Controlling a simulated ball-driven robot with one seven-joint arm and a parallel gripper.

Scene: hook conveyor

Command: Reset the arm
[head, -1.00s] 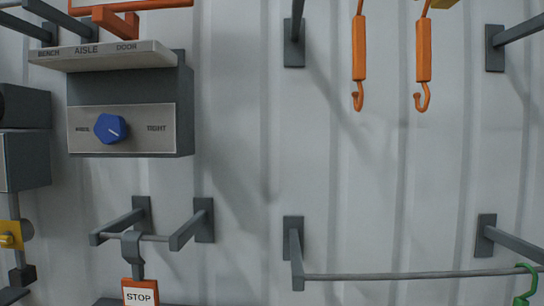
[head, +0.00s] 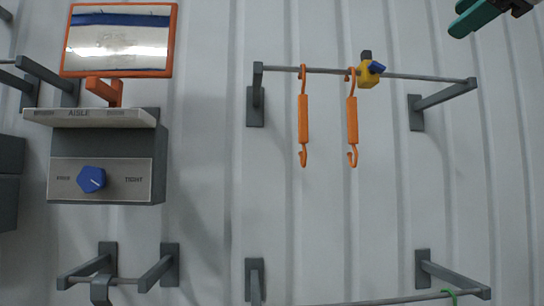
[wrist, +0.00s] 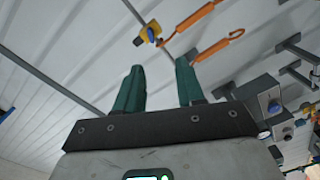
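My gripper (wrist: 158,88) shows in the wrist view with two teal fingers apart and nothing between them. In the head view only part of a teal finger (head: 474,17) shows at the top right corner, clear of the rail. The upper rail (head: 430,77) carries two orange hooks, a left one (head: 303,118) and a right one (head: 352,120), hanging straight down. A yellow clamp (head: 367,74) with a blue knob (head: 376,67) sits on the rail just right of the hooks. The clamp also shows in the wrist view (wrist: 145,35), beyond the fingertips.
A grey box (head: 110,140) with a blue dial (head: 91,179) and an orange-framed mirror (head: 119,40) stands at left. A small bracket (head: 120,280) is at lower left. The wall between is free.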

